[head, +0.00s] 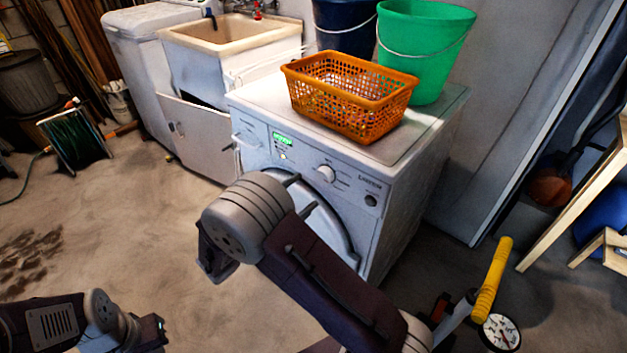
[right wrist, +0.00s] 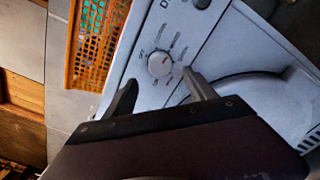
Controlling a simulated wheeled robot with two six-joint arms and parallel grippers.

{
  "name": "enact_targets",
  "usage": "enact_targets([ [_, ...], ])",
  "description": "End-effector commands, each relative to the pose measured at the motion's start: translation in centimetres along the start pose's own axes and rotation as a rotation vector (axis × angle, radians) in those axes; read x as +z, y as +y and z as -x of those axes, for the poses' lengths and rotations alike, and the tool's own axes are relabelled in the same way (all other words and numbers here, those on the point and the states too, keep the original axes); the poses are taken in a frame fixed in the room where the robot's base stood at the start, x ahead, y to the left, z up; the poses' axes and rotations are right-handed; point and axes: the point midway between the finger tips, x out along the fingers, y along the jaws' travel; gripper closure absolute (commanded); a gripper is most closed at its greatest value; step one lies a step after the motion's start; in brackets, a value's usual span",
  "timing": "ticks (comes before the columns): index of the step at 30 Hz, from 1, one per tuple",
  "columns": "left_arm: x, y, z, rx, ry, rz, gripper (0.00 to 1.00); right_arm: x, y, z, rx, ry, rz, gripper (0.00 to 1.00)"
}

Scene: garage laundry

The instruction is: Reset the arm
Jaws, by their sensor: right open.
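My right arm reaches up from the bottom of the head view to the front of a white washing machine (head: 345,200). My right gripper (head: 300,194) is partly hidden by its wrist, with two finger ends showing before the machine's front. In the right wrist view my right gripper (right wrist: 163,90) is open and empty, its fingers spread to either side below the control knob (right wrist: 161,64). I cannot tell whether a finger touches the machine. Part of my left arm (head: 75,325) shows at lower left in the head view; I make out no left fingers.
An orange basket (head: 345,100), a green bucket (head: 425,50) and a dark blue bucket (head: 343,30) stand on the machine. A sink (head: 230,32) is behind left. A yellow-handled pump (head: 490,280) stands lower right.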

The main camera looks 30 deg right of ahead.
Motion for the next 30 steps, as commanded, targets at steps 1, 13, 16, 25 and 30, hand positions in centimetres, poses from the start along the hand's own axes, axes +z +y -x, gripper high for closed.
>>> enact_targets([
  [1, -0.1, 0.0, 0.5, 0.0, 0.0, 0.0, 1.0, 0.1, 0.2, 0.9, 0.002, 0.002, 0.0, 0.35],
  [13, -0.1, 0.0, 0.6, 0.0, 0.0, 0.0, 1.0, 0.0, -0.1, 2.5, -0.001, -0.001, -0.001, 0.35],
  [16, -0.1, 0.0, 0.6, 0.0, 0.0, 0.0, 1.0, 0.0, 0.0, 2.5, -0.001, -0.001, -0.001, 0.35],
  [25, -0.1, 0.0, 0.6, 0.0, 0.0, 0.0, 1.0, 2.8, -6.2, 0.1, -0.333, 0.002, 0.027, 0.35],
  [30, -0.1, 0.0, 0.6, 0.0, 0.0, 0.0, 1.0, 6.1, -17.6, 3.7, -1.027, 0.107, -0.138, 0.35],
])
